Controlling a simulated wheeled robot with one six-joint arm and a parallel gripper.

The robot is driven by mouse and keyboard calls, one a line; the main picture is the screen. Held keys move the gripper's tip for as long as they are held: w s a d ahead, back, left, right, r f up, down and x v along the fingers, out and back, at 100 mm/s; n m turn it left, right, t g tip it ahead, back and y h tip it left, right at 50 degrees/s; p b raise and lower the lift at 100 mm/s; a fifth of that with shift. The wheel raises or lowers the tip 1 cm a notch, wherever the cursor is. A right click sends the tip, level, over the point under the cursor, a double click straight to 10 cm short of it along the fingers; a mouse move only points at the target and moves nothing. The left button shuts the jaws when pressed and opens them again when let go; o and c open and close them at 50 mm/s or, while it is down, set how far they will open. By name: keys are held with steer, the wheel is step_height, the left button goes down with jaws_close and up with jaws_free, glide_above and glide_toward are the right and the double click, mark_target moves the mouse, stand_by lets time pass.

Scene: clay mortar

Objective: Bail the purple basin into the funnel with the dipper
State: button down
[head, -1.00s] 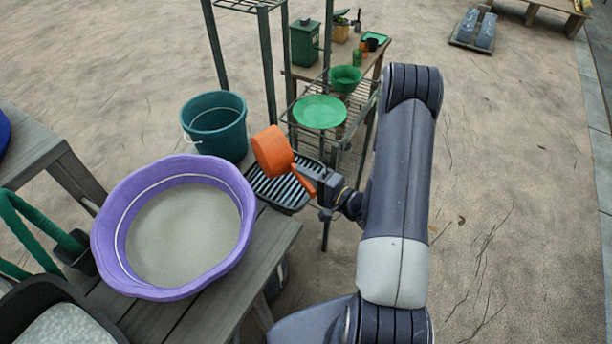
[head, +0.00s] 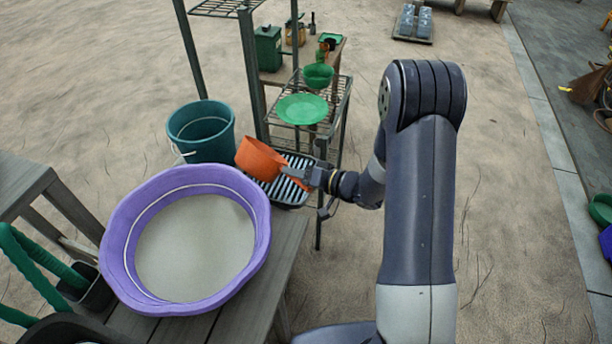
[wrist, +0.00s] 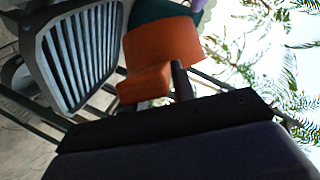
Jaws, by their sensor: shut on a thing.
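The purple basin (head: 118,245) stands on the wooden bench and holds a wide pool of grey material. My gripper (head: 308,178) is shut on the handle of the orange dipper (head: 259,158). The dipper is in the air to the basin's upper right, apart from it, over a dark slatted tray. Its cup looks nearly upright; its contents are hidden. In the wrist view the dipper (wrist: 162,42) sits just beyond my gripper (wrist: 180,80). A shallow green round piece (head: 302,109) on the wire rack may be the funnel; I cannot tell.
A teal bucket (head: 201,134) stands behind the basin. The slatted tray (head: 287,190) lies under the dipper. The wire rack's posts (head: 254,75) rise behind, and a green bowl (head: 318,75) sits further back. Green hoops (head: 38,263) are left of the basin.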

steer(key=n+h+b, duration=0.1)
steer(key=b, duration=0.1)
steer(key=r+n+b, duration=0.1)
steer(key=n+b, duration=0.1)
steer(key=shift+a+t+h, duration=0.15)
steer(key=shift+t+h, duration=0.25)
steer(key=shift+s+r+n+b, duration=0.1)
steer(key=shift+r+n+b, duration=0.05)
steer(key=shift+n+b, duration=0.3)
steer(key=shift+r, duration=0.15)
stand_by(0.6)
